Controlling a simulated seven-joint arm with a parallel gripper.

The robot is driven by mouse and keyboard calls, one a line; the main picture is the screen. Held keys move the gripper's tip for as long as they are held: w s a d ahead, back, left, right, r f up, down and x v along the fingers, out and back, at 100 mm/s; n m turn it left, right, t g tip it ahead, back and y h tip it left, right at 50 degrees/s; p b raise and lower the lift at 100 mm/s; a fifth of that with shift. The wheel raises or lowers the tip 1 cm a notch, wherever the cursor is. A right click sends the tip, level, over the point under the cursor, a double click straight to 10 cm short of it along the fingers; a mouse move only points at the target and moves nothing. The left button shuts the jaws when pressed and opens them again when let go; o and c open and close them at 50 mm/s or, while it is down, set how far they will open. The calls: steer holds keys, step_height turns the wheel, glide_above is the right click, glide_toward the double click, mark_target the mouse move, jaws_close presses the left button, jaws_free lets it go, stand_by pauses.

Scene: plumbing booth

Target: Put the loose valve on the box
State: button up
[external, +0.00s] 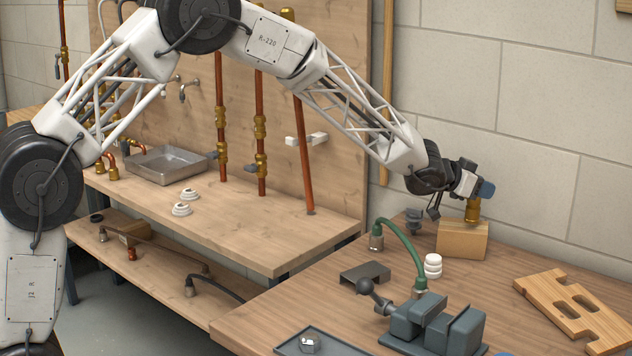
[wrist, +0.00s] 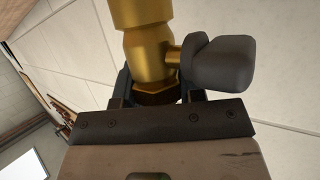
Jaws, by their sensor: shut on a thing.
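The loose valve is a brass body (external: 473,210) with a blue-grey handle (external: 487,188). In the wrist view the brass body (wrist: 150,55) fills the upper middle and its dark handle (wrist: 222,63) points right. My gripper (external: 468,186) is shut on the valve. The box (external: 462,242) is a plain tan block on the right bench, against the wall. The valve's lower end is at the box's top, toward its right side. I cannot tell whether they touch.
A green hose (external: 405,243), white stacked fittings (external: 433,266) and a grey vise (external: 432,325) stand in front of the box. A notched wooden board (external: 575,308) lies to the right. A grey fitting (external: 413,220) stands left of the box.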

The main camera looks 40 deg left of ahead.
steer(key=shift+f, duration=0.6)
steer(key=shift+f, duration=0.15)
steer(key=o, duration=1.1)
steer(key=shift+c, duration=0.2)
steer(key=shift+v, duration=0.95)
steer(key=v, duration=1)
steer(key=shift+s+a, duration=0.1)
steer(key=shift+a, duration=0.05)
